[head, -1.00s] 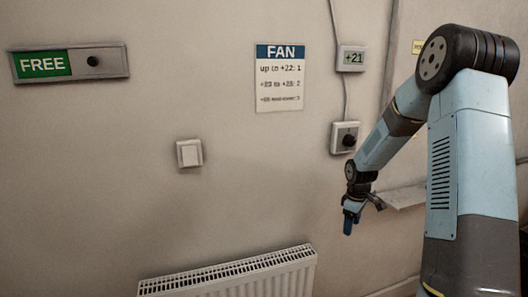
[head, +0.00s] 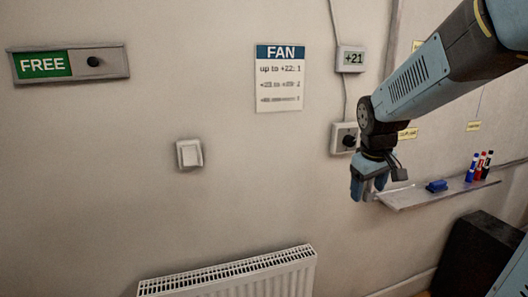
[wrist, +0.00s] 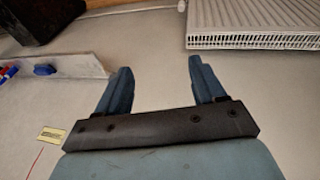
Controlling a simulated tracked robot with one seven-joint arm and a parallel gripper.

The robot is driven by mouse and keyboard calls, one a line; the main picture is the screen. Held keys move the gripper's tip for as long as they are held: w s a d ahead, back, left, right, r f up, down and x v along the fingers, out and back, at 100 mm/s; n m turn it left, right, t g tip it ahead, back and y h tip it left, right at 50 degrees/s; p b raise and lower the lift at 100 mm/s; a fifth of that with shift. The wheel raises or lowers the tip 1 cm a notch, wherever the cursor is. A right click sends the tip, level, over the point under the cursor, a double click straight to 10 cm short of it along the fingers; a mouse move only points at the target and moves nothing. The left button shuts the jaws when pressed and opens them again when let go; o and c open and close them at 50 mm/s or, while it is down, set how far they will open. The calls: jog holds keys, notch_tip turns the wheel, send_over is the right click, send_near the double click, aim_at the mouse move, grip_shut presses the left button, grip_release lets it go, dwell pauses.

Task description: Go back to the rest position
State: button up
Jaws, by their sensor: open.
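My gripper (head: 366,190) hangs from my arm at the right of the head view, fingers pointing down, in front of the wall and near the left end of a shelf. In the wrist view its two blue fingers (wrist: 163,85) are spread apart with nothing between them. The fan knob (head: 348,140) is just above and left of my wrist, partly close to my arm in the picture. I cannot tell the exact gap between my gripper and the shelf.
The shelf (head: 420,196) carries a blue eraser (head: 437,186) and several markers (head: 481,166). A radiator (head: 230,276) is low on the wall; a black box (head: 475,255) stands below the shelf. A light switch (head: 189,154), FAN sign (head: 279,78), +21 display (head: 351,59) and FREE sign (head: 68,64) are on the wall.

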jog(key=s+a+r+m+t, duration=0.1)
jog(key=s+r+m, duration=0.1)
jog(key=s, duration=0.6)
jog(key=s+a+r+m+t+y, duration=0.1)
jog(key=s+r+m, duration=0.1)
jog(key=s, duration=0.6)
jog(key=shift+s+a+r, duration=0.3)
jog(key=shift+s+r, duration=0.05)
jog(key=shift+r, duration=0.45)
